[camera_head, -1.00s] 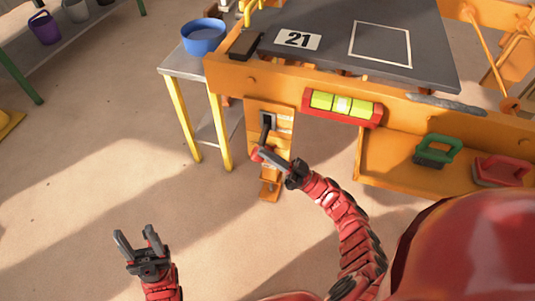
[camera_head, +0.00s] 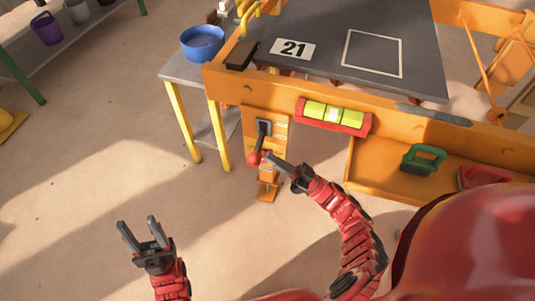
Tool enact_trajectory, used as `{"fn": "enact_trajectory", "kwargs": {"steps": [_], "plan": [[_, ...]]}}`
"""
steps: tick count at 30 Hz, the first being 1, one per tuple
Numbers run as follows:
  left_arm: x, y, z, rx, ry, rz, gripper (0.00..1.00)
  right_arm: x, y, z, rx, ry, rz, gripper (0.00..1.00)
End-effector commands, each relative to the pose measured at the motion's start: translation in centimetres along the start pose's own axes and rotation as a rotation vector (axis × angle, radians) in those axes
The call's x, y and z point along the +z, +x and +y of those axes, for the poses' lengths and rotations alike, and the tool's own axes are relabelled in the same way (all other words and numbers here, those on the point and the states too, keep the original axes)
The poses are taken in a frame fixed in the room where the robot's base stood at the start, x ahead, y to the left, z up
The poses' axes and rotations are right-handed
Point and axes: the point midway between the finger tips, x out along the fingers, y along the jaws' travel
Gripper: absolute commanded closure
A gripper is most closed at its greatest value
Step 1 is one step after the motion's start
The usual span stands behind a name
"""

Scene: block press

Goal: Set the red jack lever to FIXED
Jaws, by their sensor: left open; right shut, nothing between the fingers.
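The jack lever has a dark shaft and a red knob (camera_head: 254,158). It comes out of a dark slot (camera_head: 264,127) in the orange upright plate (camera_head: 279,134) on the front of the table frame, and points down. My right gripper (camera_head: 270,158) is shut with nothing in it, its fingertips right beside the red knob; I cannot tell if they touch. The white markings on the plate are too small to read. My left gripper (camera_head: 138,232) is open and empty over the floor at lower left, away from the lever.
The orange frame carries a dark tabletop (camera_head: 420,70) marked 21 and a red-framed level (camera_head: 333,117). A tray (camera_head: 375,170) at right holds green (camera_head: 424,159) and red (camera_head: 484,176) handled tools. A blue bowl (camera_head: 203,42) stands on a side table.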

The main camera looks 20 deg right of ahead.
Motion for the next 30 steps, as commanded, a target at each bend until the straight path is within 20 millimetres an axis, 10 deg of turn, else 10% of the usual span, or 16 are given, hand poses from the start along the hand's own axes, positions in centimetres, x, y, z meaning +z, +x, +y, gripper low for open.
{"fn": "enact_trajectory", "kwargs": {"steps": [15, 30], "plan": [[0.0, -2.1, 0.1, 0.026, 0.008, 0.019, 0.50, 0.3, -6.4, 0.7, 0.003, -0.002, -0.001, 1.00], [-0.2, -2.2, 0.1, 0.036, 0.010, 0.027, 0.50, -0.1, -6.8, 0.8, 0.000, 0.000, 0.001, 1.00]]}}
